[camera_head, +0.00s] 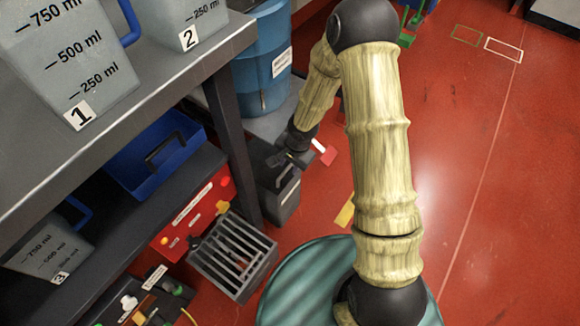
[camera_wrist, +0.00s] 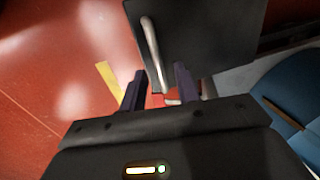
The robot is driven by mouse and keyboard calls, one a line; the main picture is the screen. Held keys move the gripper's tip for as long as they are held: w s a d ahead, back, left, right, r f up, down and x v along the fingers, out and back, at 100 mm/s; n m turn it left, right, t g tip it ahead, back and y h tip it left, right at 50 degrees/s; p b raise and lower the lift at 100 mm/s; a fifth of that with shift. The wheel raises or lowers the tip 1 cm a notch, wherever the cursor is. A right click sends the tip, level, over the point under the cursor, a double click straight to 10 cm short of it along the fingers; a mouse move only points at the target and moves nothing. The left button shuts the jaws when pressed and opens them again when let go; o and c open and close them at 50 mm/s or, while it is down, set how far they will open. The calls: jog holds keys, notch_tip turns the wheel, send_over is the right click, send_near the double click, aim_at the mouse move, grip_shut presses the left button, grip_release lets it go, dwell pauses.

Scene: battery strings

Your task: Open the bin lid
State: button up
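The bin (camera_head: 283,198) is a small dark grey box on the red floor, beside the shelf's post. In the wrist view its dark lid (camera_wrist: 215,40) fills the upper middle and carries a curved pale metal handle (camera_wrist: 151,42). My gripper (camera_head: 288,158) is at the top of the bin in the head view. In the wrist view my gripper (camera_wrist: 160,72) has its two dark fingers apart, with the handle's lower end showing between them. I cannot tell whether they touch it. The lid's angle is hard to judge, as my gripper partly covers it in the head view.
A blue barrel (camera_head: 262,75) stands behind the bin, and the grey shelf (camera_head: 110,130) is to the left. A slatted grey crate (camera_head: 225,278) and a red box (camera_head: 180,232) sit in front. A yellow floor strip (camera_head: 345,213) lies right. The right-hand floor is open.

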grip_shut()
jog(key=shift+r+p, duration=0.2)
jog(key=shift+p, duration=0.25)
